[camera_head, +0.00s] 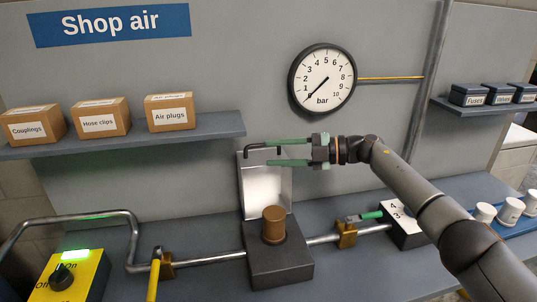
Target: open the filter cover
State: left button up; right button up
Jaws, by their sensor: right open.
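The filter cover (266,192) is a shiny metal plate that stands upright at the back of a dark filter housing (281,266). A dark bar handle is at its top edge. The brown cylindrical filter (274,226) is exposed in front of the plate. My right gripper (262,153) reaches in from the right at the top of the cover. Its green fingers are open, one above the other, with the dark handle close to or between them; I cannot tell whether they touch it. My left gripper is not in view.
A pipe with a yellow-handled valve (156,272) and a green-handled valve (347,234) runs through the housing. A switch box (90,280) with a green light is lower left. A gauge (322,80), needle low, hangs above. Boxes (101,116) stand on the left shelf.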

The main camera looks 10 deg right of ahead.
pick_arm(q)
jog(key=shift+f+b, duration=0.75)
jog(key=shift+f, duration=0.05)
pick_arm(e)
jog(key=v, duration=1)
